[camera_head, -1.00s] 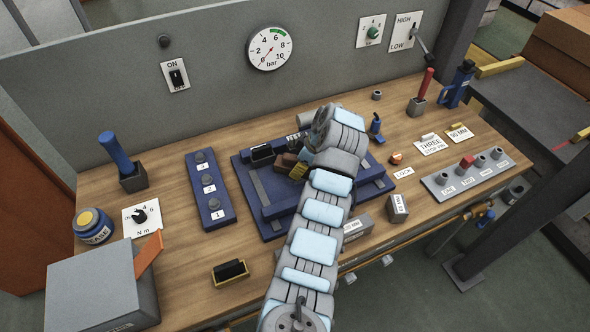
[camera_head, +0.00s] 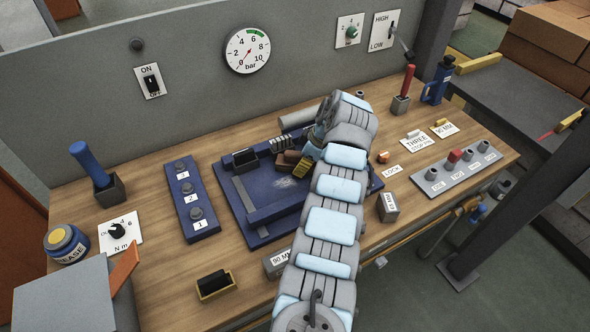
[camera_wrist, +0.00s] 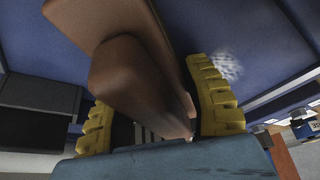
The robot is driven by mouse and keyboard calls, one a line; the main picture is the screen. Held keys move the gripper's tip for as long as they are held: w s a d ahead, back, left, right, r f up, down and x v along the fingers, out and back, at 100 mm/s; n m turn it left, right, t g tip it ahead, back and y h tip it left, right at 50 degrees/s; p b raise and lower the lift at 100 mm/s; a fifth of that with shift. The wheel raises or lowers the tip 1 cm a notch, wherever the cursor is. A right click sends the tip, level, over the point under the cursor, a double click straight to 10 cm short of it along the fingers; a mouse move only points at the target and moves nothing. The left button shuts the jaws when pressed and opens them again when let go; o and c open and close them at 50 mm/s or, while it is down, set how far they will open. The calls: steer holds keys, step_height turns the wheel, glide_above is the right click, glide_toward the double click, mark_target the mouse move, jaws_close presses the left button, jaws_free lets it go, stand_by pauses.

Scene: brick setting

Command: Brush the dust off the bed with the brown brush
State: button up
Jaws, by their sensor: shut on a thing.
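The blue bed (camera_head: 232,190) lies in the middle of the workbench. My gripper (camera_head: 303,164) is above its far middle part, with yellow fingers shut on the brown brush (camera_head: 291,157). In the wrist view the brush (camera_wrist: 140,85) is between the two ribbed yellow fingers (camera_wrist: 155,115); its handle runs to the upper left. A pale speckled dust patch (camera_wrist: 228,67) lies on the blue bed (camera_wrist: 205,25), right of the brush. In the head view a faint pale patch (camera_head: 285,183) shows in front of the brush. Whether the bristles touch the bed is hidden.
A dark open box (camera_head: 245,161) and a coil spring (camera_head: 279,143) stand at the bed's far side. A blue button panel (camera_head: 190,200) is to the left. A grey block (camera_head: 387,207) is at the right front.

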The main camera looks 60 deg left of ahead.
steer(key=shift+w+f, duration=0.1)
steer(key=shift+w, duration=0.2)
steer(key=shift+s, duration=0.1)
steer(key=shift+s, duration=0.2)
